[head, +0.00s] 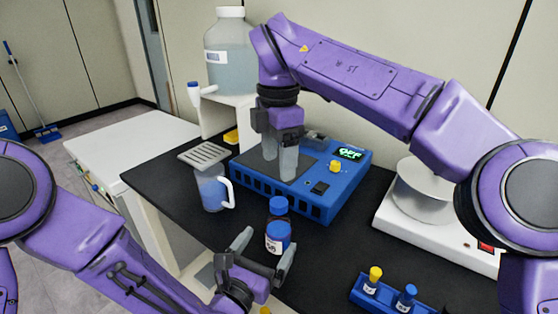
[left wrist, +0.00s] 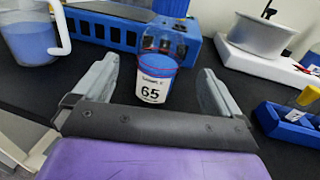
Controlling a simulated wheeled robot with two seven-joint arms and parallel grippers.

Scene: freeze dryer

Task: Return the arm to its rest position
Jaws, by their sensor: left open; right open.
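My left gripper (head: 264,254) is open and low over the black bench. A small labelled jar (head: 278,237) with blue contents stands upright on the bench just beyond its fingertips. In the left wrist view the jar (left wrist: 155,78) shows the number 65, between and ahead of the open fingers (left wrist: 160,90). A dark blue round thing (head: 278,206) shows just behind the jar. My right gripper (head: 280,160) is open, pointing down over the blue machine (head: 325,195) with a lit display. Nothing is seen held in either gripper.
A jug with blue liquid (head: 212,190) stands left of the machine. A large bottle with a tap (head: 230,60) stands behind on a white stand. A white device with a metal bowl (head: 425,190) is at right. A blue rack (head: 385,296) with capped vials is at front right.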

